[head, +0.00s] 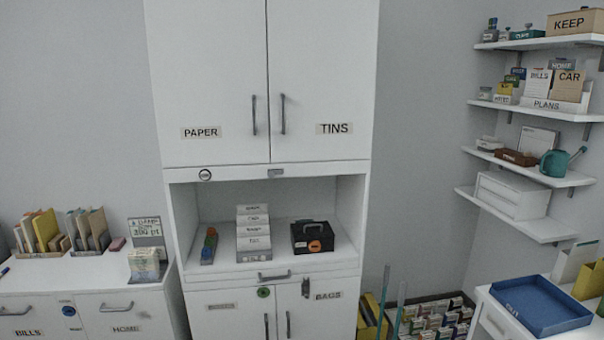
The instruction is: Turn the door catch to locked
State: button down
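A tall white cabinet (211,90) stands in the middle of the head view. Its upper doors, labelled PAPER and TINS, are shut. A small grey fitting (275,173) sits on the rail below the upper doors, where they meet. A dark, upright catch-like piece (305,288) sits at the top of the lower right door, beside the BAGS label (328,295). I cannot tell which is the door catch or how it is turned. The lower doors appear shut; their bottoms are cut off. My gripper is not in view.
A drawer handle (274,277) is below. A low cabinet (85,310) stands left; a desk with a blue tray (541,303) stands right.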

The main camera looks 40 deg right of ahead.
aim_at(271, 172)
jog(key=z, duration=0.8)
jog(key=k, duration=0.95)
jog(key=u, duration=0.05)
jog(key=i, duration=0.75)
jog(key=z, duration=0.05)
